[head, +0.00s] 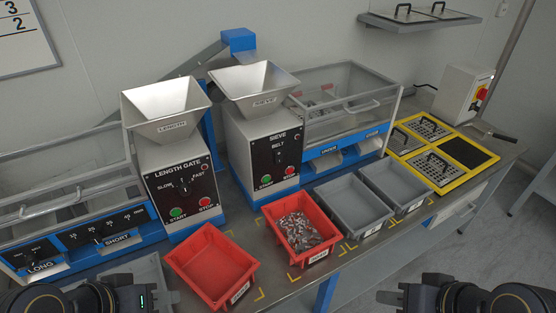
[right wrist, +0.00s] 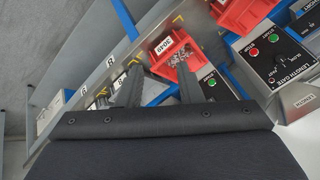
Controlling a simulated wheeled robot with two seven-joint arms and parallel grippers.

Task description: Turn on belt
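The sieve machine (head: 262,150) stands at the centre of the head view under a metal hopper (head: 254,88). Its black panel carries a BELT knob (head: 278,156), a green start button (head: 266,180) and a red stop button (head: 290,171). My left gripper (head: 150,297) is at the bottom left, well in front of the machines and apart from the panel; its finger opening is unclear. My right gripper (head: 390,298) is at the bottom right, apart from everything. In the right wrist view its two fingers (right wrist: 160,68) stand apart with nothing held between them.
A length gate machine (head: 180,183) with a similar panel stands left of the sieve. A red bin of small metal parts (head: 334,237), an empty red bin (head: 250,285) and two grey bins (head: 352,237) line the front edge. A control box (head: 462,95) stands at back right.

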